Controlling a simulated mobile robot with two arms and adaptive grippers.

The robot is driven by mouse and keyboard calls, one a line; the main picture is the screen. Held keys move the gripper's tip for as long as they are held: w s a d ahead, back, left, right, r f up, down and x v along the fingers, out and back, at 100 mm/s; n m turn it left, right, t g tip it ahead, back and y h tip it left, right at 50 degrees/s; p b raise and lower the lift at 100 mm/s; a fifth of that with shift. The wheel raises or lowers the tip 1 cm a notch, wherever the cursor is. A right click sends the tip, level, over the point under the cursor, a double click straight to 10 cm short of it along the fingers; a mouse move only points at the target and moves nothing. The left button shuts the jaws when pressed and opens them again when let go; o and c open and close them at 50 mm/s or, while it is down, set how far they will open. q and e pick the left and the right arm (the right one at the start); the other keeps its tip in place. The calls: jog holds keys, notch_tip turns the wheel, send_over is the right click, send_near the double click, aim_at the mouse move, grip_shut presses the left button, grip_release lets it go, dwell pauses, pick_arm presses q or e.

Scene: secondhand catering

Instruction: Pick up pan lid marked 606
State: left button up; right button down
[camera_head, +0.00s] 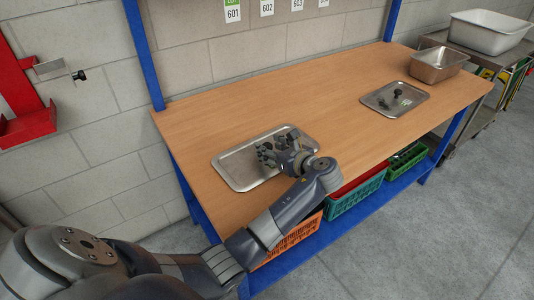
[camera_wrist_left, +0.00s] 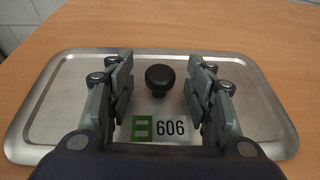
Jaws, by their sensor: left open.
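The pan lid marked 606 (camera_head: 240,171) is a flat rectangular steel lid lying on the wooden table's left part. In the left wrist view the lid (camera_wrist_left: 62,100) shows its black round knob (camera_wrist_left: 160,78), a green mark and the number 606. My left gripper (camera_head: 273,153) is over the lid and hides part of it in the head view. In the left wrist view the left gripper (camera_wrist_left: 160,90) is open, with one finger on each side of the knob and gaps between. My right gripper is not in view.
Another steel lid (camera_head: 376,103) with a black knob lies farther right on the table (camera_head: 300,95). A steel pan (camera_head: 438,65) stands at the table's right end. Coloured crates (camera_head: 350,199) sit on the shelf below. The table between the lids is clear.

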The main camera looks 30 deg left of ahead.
pick_arm(q)
jog(key=shift+d, duration=0.1)
grip_shut()
jog(key=shift+r, duration=0.1)
jog(key=shift+r, duration=0.1)
